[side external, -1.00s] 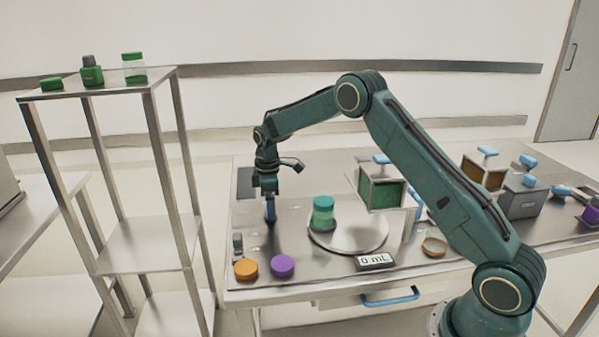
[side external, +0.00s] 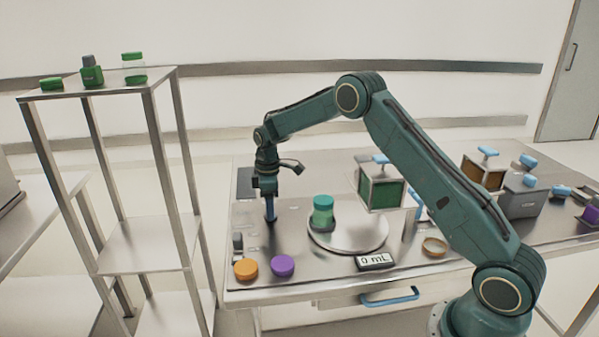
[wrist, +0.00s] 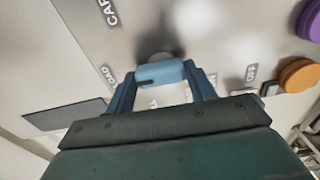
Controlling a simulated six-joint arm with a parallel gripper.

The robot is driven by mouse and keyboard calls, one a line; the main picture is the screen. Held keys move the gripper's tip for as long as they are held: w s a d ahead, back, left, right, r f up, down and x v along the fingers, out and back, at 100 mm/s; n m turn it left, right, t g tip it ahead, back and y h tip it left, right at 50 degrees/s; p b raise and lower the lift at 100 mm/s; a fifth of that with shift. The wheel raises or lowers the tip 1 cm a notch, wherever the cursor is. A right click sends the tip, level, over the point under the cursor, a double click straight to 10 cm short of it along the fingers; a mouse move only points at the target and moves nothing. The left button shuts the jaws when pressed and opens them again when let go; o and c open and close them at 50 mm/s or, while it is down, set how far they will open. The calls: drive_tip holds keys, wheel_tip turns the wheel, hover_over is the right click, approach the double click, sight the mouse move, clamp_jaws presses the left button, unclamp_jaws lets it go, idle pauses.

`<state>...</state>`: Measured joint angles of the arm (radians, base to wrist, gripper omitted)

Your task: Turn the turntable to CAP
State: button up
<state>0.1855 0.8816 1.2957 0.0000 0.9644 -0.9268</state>
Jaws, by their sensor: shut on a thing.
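The turntable (side external: 365,237) is a round metal disc on the table, with a teal-capped green jar (side external: 323,212) standing on its left part. My gripper (side external: 269,203) is to the left of the disc, pointing down, shut on a blue handle (side external: 270,213). In the wrist view the blue handle (wrist: 160,73) lies between the two fingers. A label starting "CA" (wrist: 108,12) shows on the panel at the top, and a label ending "OAD" (wrist: 107,76) is near the left finger.
An orange cap (side external: 246,269) and a purple cap (side external: 282,265) lie at the table's front left. A "0 mL" display (side external: 375,261) stands before the disc. A green-fronted box (side external: 382,190) is behind it. A shelf rack (side external: 146,245) stands left.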

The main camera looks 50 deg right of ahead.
drive_tip(key=m, duration=0.6)
drive_tip(key=shift+s+m, duration=0.1)
drive_tip(key=shift+m, duration=0.2)
drive_tip(key=m, duration=0.5)
drive_tip(key=shift+m, duration=0.4)
drive_tip(key=o, duration=1)
drive_tip(key=shift+r, duration=0.15)
wheel_tip(320, 180, up, 14)
drive_tip(key=shift+f, duration=0.2)
